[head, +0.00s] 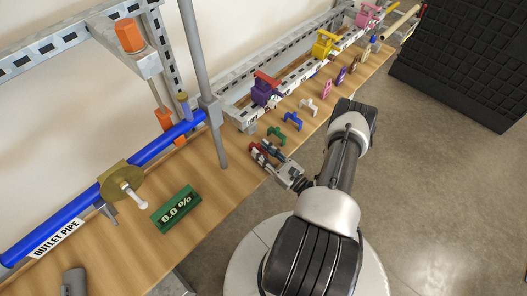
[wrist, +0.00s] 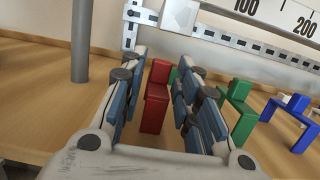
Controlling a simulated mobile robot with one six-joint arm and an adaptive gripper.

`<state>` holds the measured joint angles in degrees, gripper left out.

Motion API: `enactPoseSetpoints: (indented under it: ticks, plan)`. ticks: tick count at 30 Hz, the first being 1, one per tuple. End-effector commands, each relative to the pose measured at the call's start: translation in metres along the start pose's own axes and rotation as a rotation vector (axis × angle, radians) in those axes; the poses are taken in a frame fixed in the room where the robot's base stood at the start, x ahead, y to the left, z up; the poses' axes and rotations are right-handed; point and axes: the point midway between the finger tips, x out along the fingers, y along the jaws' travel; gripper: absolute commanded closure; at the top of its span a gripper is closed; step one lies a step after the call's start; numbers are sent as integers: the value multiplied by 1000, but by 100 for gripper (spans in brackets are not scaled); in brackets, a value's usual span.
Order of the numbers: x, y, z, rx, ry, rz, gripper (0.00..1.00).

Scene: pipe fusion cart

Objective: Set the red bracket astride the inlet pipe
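The red bracket (wrist: 155,106) stands upright on the wooden bench, between the two fingers of my gripper (wrist: 160,92) in the wrist view. The fingers are spread, one on each side of it, and I see no clear grip on it. In the head view my gripper (head: 266,152) is low over the bench's front edge, and the bracket is mostly hidden by the fingers. No pipe labelled as inlet shows; a blue pipe (head: 152,150) at the left carries an "OUTLET PIPE" label. A tan pipe (head: 402,22) lies at the far end, its label not visible.
Green (head: 276,135) and blue (head: 292,120) brackets, with several more, line the bench to the right. A grey post (head: 205,85) stands left of my gripper. A green "0.0 %" display (head: 175,208) sits nearer. A slotted rail with coloured clamps runs behind.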

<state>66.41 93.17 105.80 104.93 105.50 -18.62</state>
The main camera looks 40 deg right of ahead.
Motion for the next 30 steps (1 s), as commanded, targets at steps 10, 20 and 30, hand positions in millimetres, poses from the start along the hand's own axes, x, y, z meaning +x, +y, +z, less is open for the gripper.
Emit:
enactPoseSetpoints:
  ticks: [10,20,30]
  plan:
    - [0,0,0,0,0,0,62]
    - [-31,-2,5,1,1,-8,62]
    - [-97,-1,5,-1,-1,-5,62]
